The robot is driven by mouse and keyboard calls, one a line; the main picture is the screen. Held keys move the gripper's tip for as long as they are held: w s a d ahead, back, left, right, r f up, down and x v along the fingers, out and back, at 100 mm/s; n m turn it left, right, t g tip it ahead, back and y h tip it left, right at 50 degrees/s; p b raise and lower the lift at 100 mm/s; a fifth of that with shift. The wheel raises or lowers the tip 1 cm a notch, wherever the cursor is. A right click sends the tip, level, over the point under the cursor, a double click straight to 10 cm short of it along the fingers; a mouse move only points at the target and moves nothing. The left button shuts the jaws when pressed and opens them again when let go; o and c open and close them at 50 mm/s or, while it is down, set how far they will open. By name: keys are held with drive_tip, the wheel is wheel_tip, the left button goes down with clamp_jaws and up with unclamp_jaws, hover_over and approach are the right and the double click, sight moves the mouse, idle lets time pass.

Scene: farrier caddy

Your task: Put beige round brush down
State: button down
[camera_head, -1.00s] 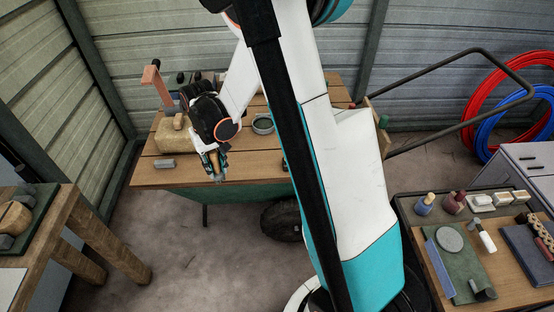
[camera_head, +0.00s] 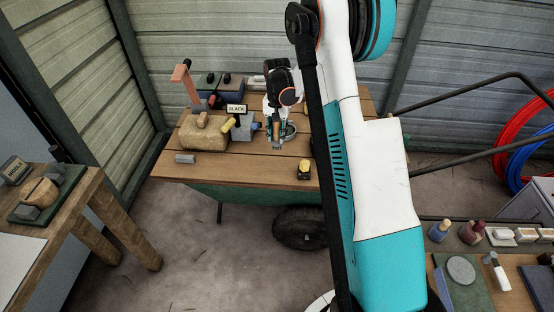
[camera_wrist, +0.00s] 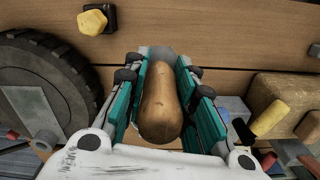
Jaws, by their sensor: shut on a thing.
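My gripper (camera_head: 277,137) is over the wooden table (camera_head: 240,168), in front of a round metal dish (camera_head: 290,130). In the wrist view, my gripper (camera_wrist: 158,78) is shut on the beige round brush (camera_wrist: 160,105), its teal finger pads on either side of the rounded tan handle. A grey end shows past the handle, between the fingertips. In the head view the brush (camera_head: 276,130) is a small tan shape between the fingers. I cannot tell whether its lower end touches the table. The handle partly hides the tabletop beneath it.
A beige block (camera_head: 203,133), a yellow-handled tool (camera_head: 228,125) and a "SLACK" sign (camera_head: 236,109) stand left of my gripper. A small grey block (camera_head: 185,158) lies at the front left. A yellow-and-black item (camera_head: 304,170) is at the front right. Bare planks lie between them.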

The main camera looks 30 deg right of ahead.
wheel_tip(320, 180, down, 11)
drive_tip(key=b, duration=0.3)
drive_tip(key=shift+f, duration=0.1)
drive_tip(key=shift+f+b, duration=0.15)
drive_tip(key=shift+b, duration=0.15)
drive_tip(key=c, duration=1.3)
unclamp_jaws()
drive_tip(key=shift+c, duration=0.2)
wheel_tip(320, 180, up, 12)
drive_tip(key=p, duration=0.5)
drive_tip(key=shift+r, duration=0.2)
